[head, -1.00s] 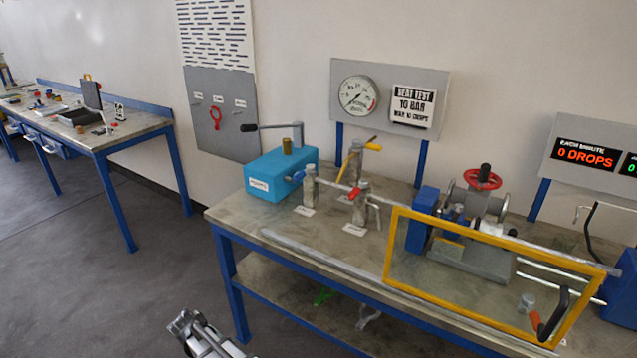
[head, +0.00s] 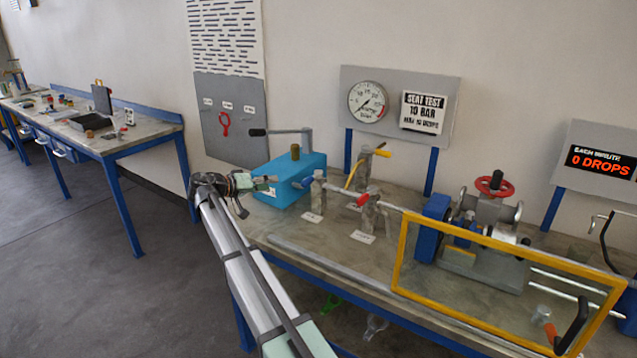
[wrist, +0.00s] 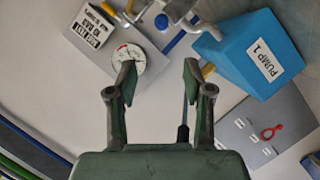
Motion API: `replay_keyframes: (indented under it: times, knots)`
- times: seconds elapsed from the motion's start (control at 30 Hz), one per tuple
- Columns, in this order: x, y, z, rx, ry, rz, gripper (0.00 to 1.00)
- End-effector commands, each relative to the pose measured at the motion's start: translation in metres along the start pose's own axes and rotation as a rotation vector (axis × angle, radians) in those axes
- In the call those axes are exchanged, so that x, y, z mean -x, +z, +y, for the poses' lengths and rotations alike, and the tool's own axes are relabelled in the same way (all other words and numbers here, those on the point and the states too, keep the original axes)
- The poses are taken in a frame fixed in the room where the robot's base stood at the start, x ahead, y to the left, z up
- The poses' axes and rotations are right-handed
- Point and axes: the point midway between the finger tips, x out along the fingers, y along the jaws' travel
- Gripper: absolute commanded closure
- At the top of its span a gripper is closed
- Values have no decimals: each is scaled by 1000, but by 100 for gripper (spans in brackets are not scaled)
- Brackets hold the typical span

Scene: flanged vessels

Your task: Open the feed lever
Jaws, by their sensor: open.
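Small valves stand on posts beside the blue pump box (head: 290,180) on the workbench. They carry a blue lever (head: 307,183), a red lever (head: 363,199) and a yellow lever (head: 383,153). The labels at the posts are too small to read, so I cannot tell which is the feed lever. My gripper (head: 268,183) is in front of the pump box, left of the blue lever. In the wrist view my gripper (wrist: 160,72) is open with nothing between its fingers. The blue lever (wrist: 161,21) shows beyond the fingertips, apart from them.
A pressure gauge (head: 367,101) and a test sign (head: 422,112) stand behind the valves. A yellow-framed guard (head: 402,250) and a vessel with a red handwheel (head: 494,184) are to the right.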

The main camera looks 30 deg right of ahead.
Motion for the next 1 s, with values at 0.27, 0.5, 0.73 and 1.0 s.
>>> replay_keyframes:
  times: [0.27,0.5,0.73,1.0]
  knots:
    - [-34,0,1,-2,-1,-4,49]
    - [-82,0,0,-1,-2,-4,49]
    - [-126,-1,0,-1,-3,-4,49]
    - [-163,0,-1,0,-4,-2,49]
